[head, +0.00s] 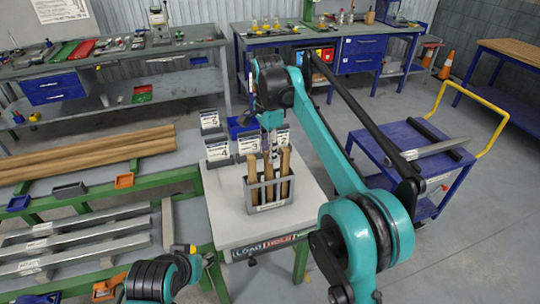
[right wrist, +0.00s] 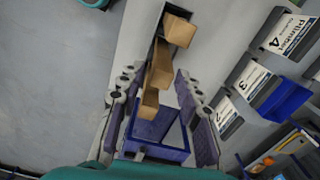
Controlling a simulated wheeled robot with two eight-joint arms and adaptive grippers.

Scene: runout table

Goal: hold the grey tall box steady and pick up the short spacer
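The grey tall box (head: 268,205) stands upright on a pale table, with several wooden spacers in it. A left spacer (head: 253,172) and a right spacer (head: 286,165) stick out above its rim; the middle is partly hidden by my right gripper (head: 269,150). My right gripper points down over the box. In the right wrist view its two purple-padded fingers (right wrist: 155,118) are apart, with wooden spacers (right wrist: 160,68) seen between and beyond them. I cannot tell which spacer is the short one. My left gripper (head: 190,252) is low at the table's front left; its fingers are unclear.
Numbered label holders (head: 218,150) stand behind the box, close to the right gripper. Wooden beams (head: 90,155) and metal bars (head: 80,245) lie on green racks at left. A blue cart (head: 400,150) stands at right. The table's front edge carries a sign (head: 265,246).

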